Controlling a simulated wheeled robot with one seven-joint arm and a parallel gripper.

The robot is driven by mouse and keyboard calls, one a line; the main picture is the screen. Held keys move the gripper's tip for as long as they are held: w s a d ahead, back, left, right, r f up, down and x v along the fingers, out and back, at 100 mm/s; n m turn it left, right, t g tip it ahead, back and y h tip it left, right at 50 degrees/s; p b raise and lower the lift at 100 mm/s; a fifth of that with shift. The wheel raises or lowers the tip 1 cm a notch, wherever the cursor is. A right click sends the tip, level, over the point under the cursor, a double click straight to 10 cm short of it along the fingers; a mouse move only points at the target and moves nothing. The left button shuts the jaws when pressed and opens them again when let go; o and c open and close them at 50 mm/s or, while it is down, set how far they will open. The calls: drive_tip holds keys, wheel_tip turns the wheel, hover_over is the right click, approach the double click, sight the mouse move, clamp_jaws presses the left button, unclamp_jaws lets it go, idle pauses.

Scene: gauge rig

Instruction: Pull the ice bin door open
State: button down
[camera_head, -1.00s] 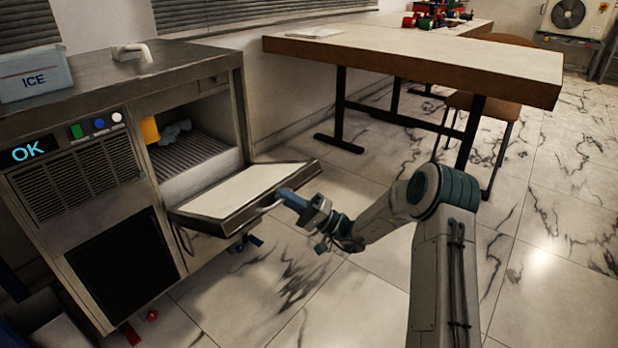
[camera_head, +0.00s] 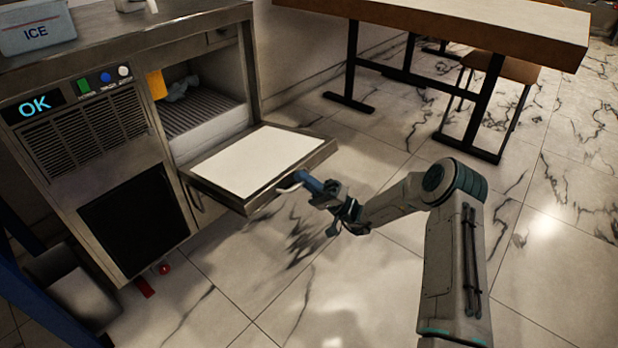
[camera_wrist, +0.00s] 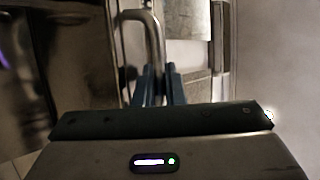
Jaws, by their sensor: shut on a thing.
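The ice bin door (camera_head: 262,165) is folded down and open on the front of the ice machine (camera_head: 75,140), its white inner face turned up. Through the opening I see the bin's dark slatted inside (camera_head: 205,115), with a yellow thing and a grey-blue thing in it. My gripper (camera_head: 303,179) is at the door's outer edge, its blue fingers shut on the door handle (camera_head: 285,188). In the wrist view the curved metal handle (camera_wrist: 155,45) runs down between the blue fingers (camera_wrist: 158,85); the exact contact is hard to see.
A wooden table (camera_head: 480,22) and a stool (camera_head: 495,65) stand at the back right. A grey bin (camera_head: 85,295) is on the floor at lower left. The marble floor (camera_head: 310,290) before the door is clear.

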drive_tip(key=shift+a+f, duration=0.15)
drive_tip(key=shift+a, duration=0.15)
drive_tip(key=c, duration=1.8)
unclamp_jaws()
drive_tip(key=shift+w, duration=0.1)
drive_tip(key=p+v, duration=0.1)
drive_tip(key=v, duration=0.6)
drive_tip(key=p+v, duration=0.2)
drive_tip(key=v, duration=0.5)
drive_tip(key=shift+d+r+p, duration=0.2)
drive_tip(key=shift+r+p, duration=0.05)
drive_tip(key=shift+p, duration=0.05)
drive_tip(key=shift+r, duration=0.1)
